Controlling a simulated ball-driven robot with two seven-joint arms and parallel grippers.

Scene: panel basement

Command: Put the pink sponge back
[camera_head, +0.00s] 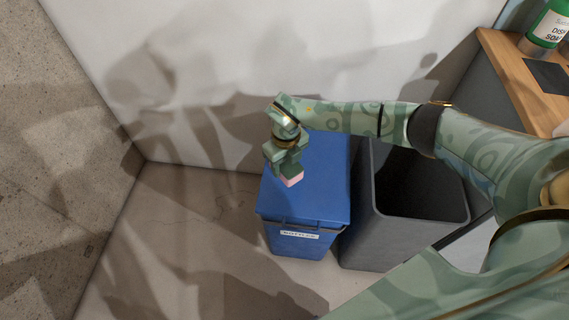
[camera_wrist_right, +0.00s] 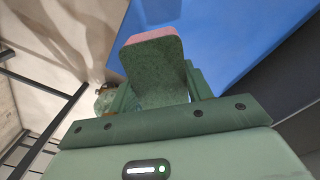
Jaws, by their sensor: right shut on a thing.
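The pink sponge (camera_head: 292,180) is held in my right gripper (camera_head: 287,172) above the lid of the blue bin (camera_head: 325,190). Only a small pink end shows below the fingers in the head view. In the right wrist view the sponge (camera_wrist_right: 150,38) shows a pink edge and a dark green face, and sticks out past the fingers. My right gripper is shut on it. I cannot tell the exact gap between sponge and lid. My left gripper is not in view.
A dark grey open bin (camera_head: 455,212) stands right of the blue bin, under my right arm. A wooden counter (camera_head: 510,80) with a green dish soap bottle (camera_head: 550,25) and a dark flat pad (camera_head: 549,77) is at the upper right. A pale wall (camera_head: 230,50) stands behind the bins.

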